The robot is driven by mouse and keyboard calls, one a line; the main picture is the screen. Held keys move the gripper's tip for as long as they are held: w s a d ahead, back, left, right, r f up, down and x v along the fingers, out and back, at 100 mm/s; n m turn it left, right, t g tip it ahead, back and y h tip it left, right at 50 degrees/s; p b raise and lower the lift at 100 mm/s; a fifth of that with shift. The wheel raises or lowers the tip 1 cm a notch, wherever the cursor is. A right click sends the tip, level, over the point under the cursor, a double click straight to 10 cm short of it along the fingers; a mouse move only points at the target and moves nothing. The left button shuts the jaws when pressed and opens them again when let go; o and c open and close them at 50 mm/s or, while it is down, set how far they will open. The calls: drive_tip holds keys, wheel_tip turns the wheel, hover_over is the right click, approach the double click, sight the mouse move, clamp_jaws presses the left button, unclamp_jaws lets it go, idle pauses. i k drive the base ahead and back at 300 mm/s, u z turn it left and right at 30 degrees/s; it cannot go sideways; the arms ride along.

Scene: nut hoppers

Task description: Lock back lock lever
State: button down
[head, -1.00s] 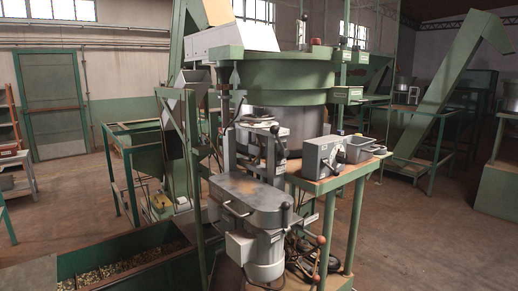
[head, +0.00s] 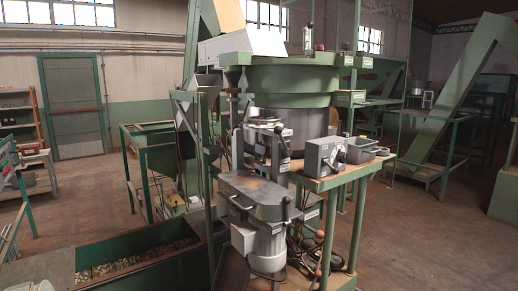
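A grey machine with a flat lidded top (head: 262,190) stands at the centre of the head view. A lever with a black knob (head: 286,202) rises at its front right corner. Behind it, a dark upright lever with a black knob (head: 278,146) stands on a second grey unit (head: 257,146). I cannot tell for certain which is the back lock lever, or whether either is locked. Two red-brown ball knobs (head: 320,234) (head: 318,272) sit lower, at the right of the machine. My gripper is not in view.
A large green hopper (head: 290,78) rises behind. A green table (head: 335,181) at the right carries a grey control box (head: 325,154) and a small bin (head: 360,152). A green trough of nuts (head: 135,262) lies front left. Open floor (head: 430,240) is at the right.

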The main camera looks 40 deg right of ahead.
sight(277, 131)
drive_tip(key=u, duration=0.85)
drive_tip(key=k, duration=1.5)
drive_tip(key=u, duration=0.3)
drive_tip(key=i, duration=1)
drive_tip(key=u, duration=0.05)
